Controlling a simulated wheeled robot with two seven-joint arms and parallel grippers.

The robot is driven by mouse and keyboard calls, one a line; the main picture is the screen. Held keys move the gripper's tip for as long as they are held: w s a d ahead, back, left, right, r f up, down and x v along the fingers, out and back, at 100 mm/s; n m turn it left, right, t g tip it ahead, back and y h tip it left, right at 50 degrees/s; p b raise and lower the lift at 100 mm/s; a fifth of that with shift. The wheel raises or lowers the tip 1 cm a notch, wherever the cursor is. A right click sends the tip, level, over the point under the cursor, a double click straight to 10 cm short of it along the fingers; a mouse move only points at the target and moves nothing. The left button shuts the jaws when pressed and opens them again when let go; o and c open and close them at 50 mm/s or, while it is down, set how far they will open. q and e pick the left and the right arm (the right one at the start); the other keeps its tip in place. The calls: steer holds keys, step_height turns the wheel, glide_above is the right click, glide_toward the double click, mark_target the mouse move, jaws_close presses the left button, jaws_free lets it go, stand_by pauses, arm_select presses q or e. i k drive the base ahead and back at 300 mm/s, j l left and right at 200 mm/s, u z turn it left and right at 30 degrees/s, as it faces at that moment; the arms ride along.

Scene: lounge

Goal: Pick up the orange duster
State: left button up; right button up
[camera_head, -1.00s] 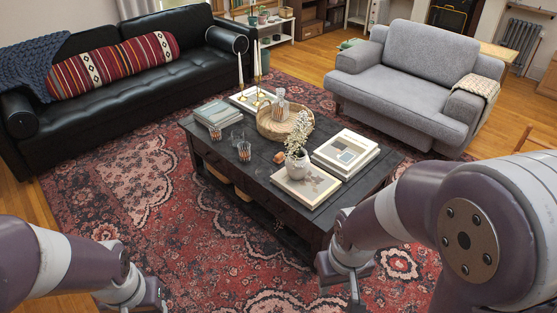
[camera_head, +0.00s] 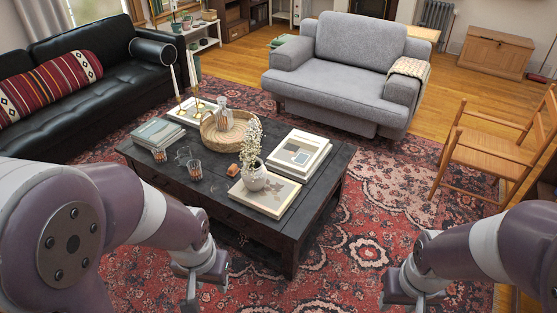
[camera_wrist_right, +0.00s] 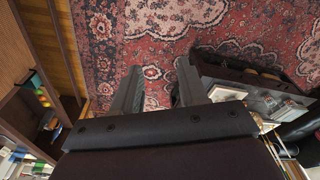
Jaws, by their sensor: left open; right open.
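I cannot clearly make out an orange duster. A small orange-brown object (camera_head: 233,170) lies on the dark coffee table (camera_head: 296,225), left of the white vase, but it is too small to identify. My left gripper (camera_head: 193,280) is in front of the table's near side, low over the rug, open and apart from the object. My right gripper (camera_head: 416,298) is at the lower right over the rug, well right of the table. In the right wrist view its two fingers (camera_wrist_right: 158,92) are spread with nothing between them.
The table also bears a vase (camera_head: 254,178), books (camera_head: 297,152), a wicker tray (camera_head: 221,136), candlesticks and glasses (camera_head: 195,170). A grey armchair (camera_head: 343,85) stands behind, a black sofa (camera_head: 90,100) left, a wooden chair (camera_head: 490,150) right. The rug right of the table is clear.

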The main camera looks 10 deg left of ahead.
mark_target(232, 171)
steer(key=i+j+z, duration=0.1)
steer(key=j, duration=0.25)
steer(key=i+j+z, duration=0.1)
steer(key=i+j, duration=0.2)
steer(key=i+j+z, duration=0.1)
steer(key=j, duration=0.3)
steer(key=i+j+z, duration=0.1)
steer(key=i+j, duration=0.15)
steer(key=j, duration=0.15)
steer(key=i+j+z, duration=0.1)
steer(key=j, duration=0.25)
steer(key=i+j+z, duration=0.1)
steer(key=j, duration=0.3)
steer(key=i+j+z, duration=0.1)
steer(key=j, duration=0.35)
steer(key=i+j+z, duration=0.1)
steer(key=j, duration=0.3)
steer(key=i+j, duration=0.75)
